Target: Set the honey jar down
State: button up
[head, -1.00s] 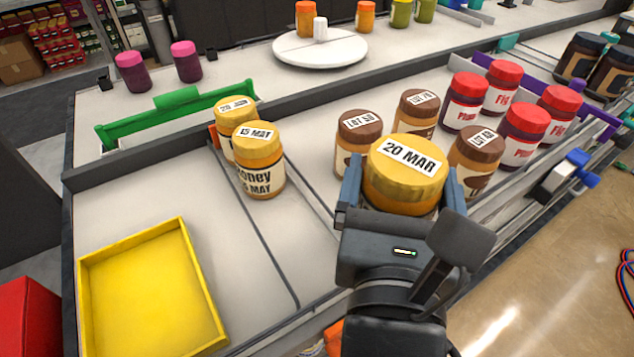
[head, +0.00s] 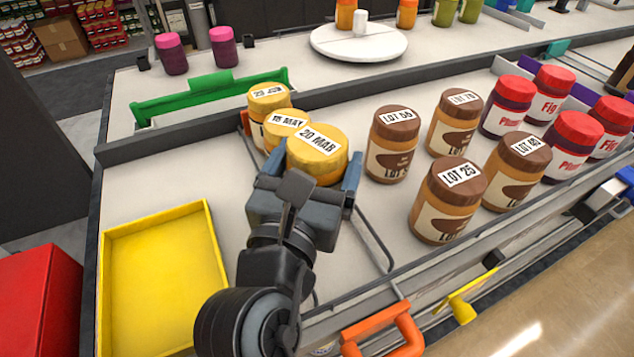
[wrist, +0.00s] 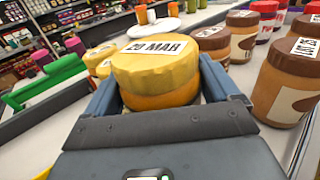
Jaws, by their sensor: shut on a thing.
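The honey jar labelled 20 MAR (head: 317,150) has a yellow lid and is held in my gripper (head: 309,178). My gripper is shut on it, with one blue-grey finger on each side. In the wrist view the jar (wrist: 160,72) sits between the fingers (wrist: 168,100). Two more honey jars, 15 MAY (head: 287,124) and a farther one (head: 268,98), stand just behind it to the left. The held jar's base is hidden by my gripper, so I cannot tell whether it touches the counter.
Brown-lidded LOT jars (head: 448,200) stand to the right, with red-lidded jars (head: 508,106) beyond. An empty yellow tray (head: 113,290) lies at the left front. Bare counter (head: 240,190) lies between tray and jars.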

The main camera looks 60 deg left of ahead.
jog(key=shift+f, duration=1.9)
jog(key=shift+f+b, duration=0.1)
jog(key=shift+b, duration=0.2)
jog(key=o, duration=1.2)
jog(key=shift+f, duration=0.1)
jog(key=shift+c, duration=0.2)
jog(key=shift+d, duration=0.1)
jog(key=b+v, duration=0.1)
jog(key=v, duration=1.1)
jog(key=shift+r, duration=0.2)
